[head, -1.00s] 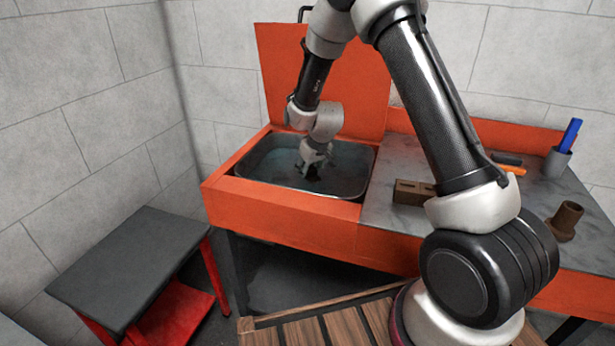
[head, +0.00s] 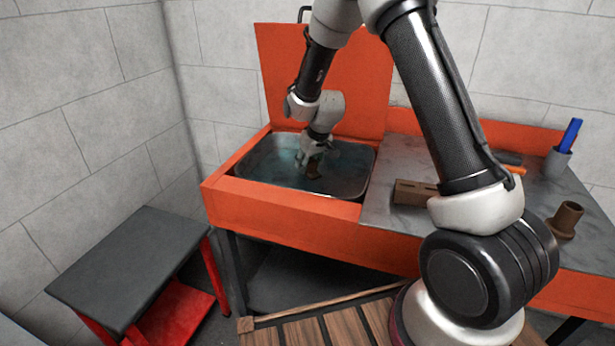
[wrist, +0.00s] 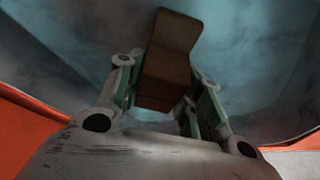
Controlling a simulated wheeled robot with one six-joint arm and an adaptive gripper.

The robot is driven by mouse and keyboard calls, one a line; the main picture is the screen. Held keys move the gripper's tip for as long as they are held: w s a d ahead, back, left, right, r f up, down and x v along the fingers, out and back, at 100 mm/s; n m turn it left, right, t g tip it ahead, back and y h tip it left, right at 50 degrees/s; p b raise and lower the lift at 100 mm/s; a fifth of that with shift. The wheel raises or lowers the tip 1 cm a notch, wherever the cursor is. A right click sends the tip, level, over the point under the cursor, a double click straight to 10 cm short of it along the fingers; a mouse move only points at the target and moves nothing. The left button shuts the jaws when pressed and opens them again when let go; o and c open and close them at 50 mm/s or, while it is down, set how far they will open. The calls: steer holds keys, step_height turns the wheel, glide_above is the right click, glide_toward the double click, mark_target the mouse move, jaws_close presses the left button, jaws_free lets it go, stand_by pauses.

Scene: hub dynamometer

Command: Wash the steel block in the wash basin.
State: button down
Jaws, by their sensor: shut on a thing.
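The steel block (head: 314,169) looks brown and has a stepped or angled shape. My gripper (head: 313,158) is shut on it, inside the wash basin (head: 350,184). In the wrist view the block (wrist: 168,62) sits between the two fingers of my gripper (wrist: 160,88) and sticks out past them. The basin is a metal tub with bluish water, set in an orange bench. The block's lower end is at or close to the water; I cannot tell how deep it is.
An orange lid (head: 345,80) stands open behind the basin. On the grey worktop (head: 400,222) to the right are a brown block with holes (head: 412,193), a brown flanged tube (head: 566,219) and a cup (head: 556,163). A dark side table (head: 130,265) stands at left.

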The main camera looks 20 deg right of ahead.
steer(key=shift+r, duration=5.15)
step_height(320, 180, up, 4)
steer(key=shift+f, duration=0.1)
steer(key=shift+w, duration=0.1)
